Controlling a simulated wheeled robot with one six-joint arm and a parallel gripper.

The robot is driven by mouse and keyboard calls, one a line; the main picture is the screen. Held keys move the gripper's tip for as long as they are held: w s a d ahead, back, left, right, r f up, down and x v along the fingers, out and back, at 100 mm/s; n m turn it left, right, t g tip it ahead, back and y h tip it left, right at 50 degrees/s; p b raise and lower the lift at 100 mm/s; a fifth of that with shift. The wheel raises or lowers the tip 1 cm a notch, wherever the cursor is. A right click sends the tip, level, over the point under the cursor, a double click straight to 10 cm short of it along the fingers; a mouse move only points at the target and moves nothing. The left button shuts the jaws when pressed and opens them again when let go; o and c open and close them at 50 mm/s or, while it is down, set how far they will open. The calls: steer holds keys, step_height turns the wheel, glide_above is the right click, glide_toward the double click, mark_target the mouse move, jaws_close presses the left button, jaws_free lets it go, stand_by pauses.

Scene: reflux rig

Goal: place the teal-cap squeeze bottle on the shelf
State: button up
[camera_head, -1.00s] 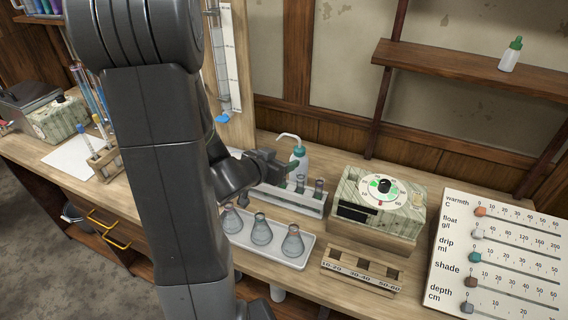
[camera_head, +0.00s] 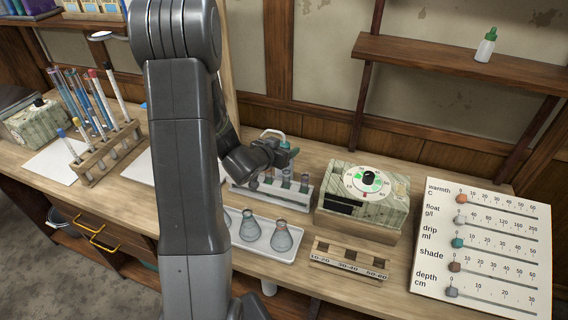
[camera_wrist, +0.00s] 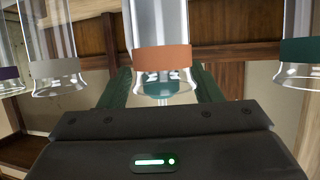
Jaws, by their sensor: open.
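The teal-cap squeeze bottle shows in the head view mostly as its pale bent spout (camera_head: 271,132); its body is hidden behind my gripper (camera_head: 289,155). My gripper is open above the vial rack (camera_head: 270,196), just in front of the bottle. In the wrist view, a teal cap (camera_wrist: 163,88) shows between the two green fingers of my gripper (camera_wrist: 163,82), behind an orange-banded glass vial (camera_wrist: 162,58). I cannot tell whether the fingers touch the bottle. The wooden shelf (camera_head: 430,62) is on the wall at the upper right.
A green-cap dropper bottle (camera_head: 486,46) stands on the shelf; bare board lies to its left. The dial box (camera_head: 367,200) is right of the vial rack. A tray of flasks (camera_head: 262,246) and a slotted wooden block (camera_head: 347,261) are nearer. A slider board (camera_head: 480,250) stands at right.

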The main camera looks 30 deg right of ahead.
steer(key=shift+x, duration=1.3)
steer(key=c, duration=0.8)
steer(key=shift+r, duration=0.2)
steer(key=shift+r+p, duration=1.6)
steer(key=shift+r, duration=7.25)
